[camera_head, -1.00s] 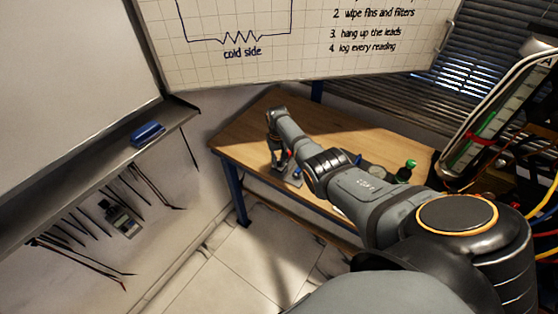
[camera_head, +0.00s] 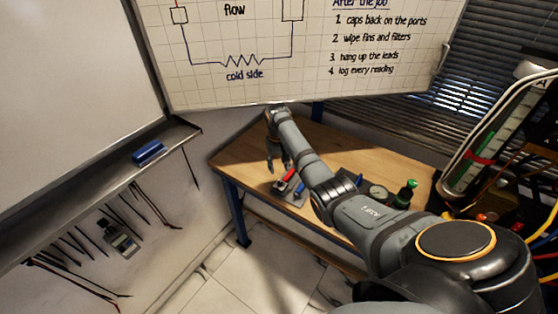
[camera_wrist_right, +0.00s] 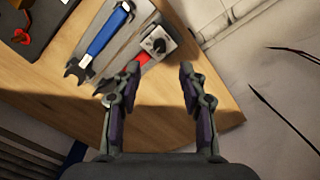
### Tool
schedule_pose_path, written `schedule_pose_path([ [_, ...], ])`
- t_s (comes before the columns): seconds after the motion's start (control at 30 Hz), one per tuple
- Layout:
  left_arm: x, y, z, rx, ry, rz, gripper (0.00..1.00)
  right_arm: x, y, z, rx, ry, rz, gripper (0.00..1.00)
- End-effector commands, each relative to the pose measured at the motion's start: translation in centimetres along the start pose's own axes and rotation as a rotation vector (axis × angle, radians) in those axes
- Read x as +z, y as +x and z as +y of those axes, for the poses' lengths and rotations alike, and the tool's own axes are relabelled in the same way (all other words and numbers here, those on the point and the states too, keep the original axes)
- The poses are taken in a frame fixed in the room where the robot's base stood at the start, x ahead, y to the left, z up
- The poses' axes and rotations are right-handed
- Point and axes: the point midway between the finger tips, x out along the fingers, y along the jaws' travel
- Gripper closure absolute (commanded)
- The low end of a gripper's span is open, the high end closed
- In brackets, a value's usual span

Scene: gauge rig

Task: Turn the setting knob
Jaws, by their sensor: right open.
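The setting knob (camera_wrist_right: 159,45) is a small black knob on a pale square block, at the upper middle of the right wrist view. My right gripper (camera_wrist_right: 159,70) is open and empty. In that view its fingertips lie just below the knob's block, with a gap between them; I cannot tell the height. In the head view the right gripper (camera_head: 278,163) hangs over the left part of the wooden table (camera_head: 240,157). There the knob is too small to make out. My left gripper is not in view.
A blue wrench (camera_wrist_right: 98,43) and a red-handled tool (camera_wrist_right: 128,72) lie beside the knob on a grey mat. The whiteboard (camera_head: 320,75) rises behind.

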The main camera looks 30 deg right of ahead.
Motion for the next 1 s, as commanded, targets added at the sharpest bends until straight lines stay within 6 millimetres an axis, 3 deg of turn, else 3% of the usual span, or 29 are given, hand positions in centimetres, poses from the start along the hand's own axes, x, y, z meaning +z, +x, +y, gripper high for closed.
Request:
schedule_pose_path([
  [0.1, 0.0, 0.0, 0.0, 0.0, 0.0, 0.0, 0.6, -0.1, -2.2, 0.0, 0.0, 0.0, 0.003, 0.58],
  [0.23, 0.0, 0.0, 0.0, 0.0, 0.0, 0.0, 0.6, 0.0, -3.5, 0.0, 0.001, 0.0, 0.0, 0.58],
  [0.77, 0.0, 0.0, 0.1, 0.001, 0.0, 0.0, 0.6, 0.0, -3.8, 0.0, 0.0, 0.0, -0.001, 0.58],
  [0.87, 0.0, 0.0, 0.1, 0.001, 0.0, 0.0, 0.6, 0.4, -3.2, -0.1, 0.005, -0.01, 0.004, 0.58],
  [1.0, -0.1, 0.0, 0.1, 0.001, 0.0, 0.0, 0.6, 3.8, 0.5, -0.8, 0.035, -0.085, 0.046, 0.58],
])
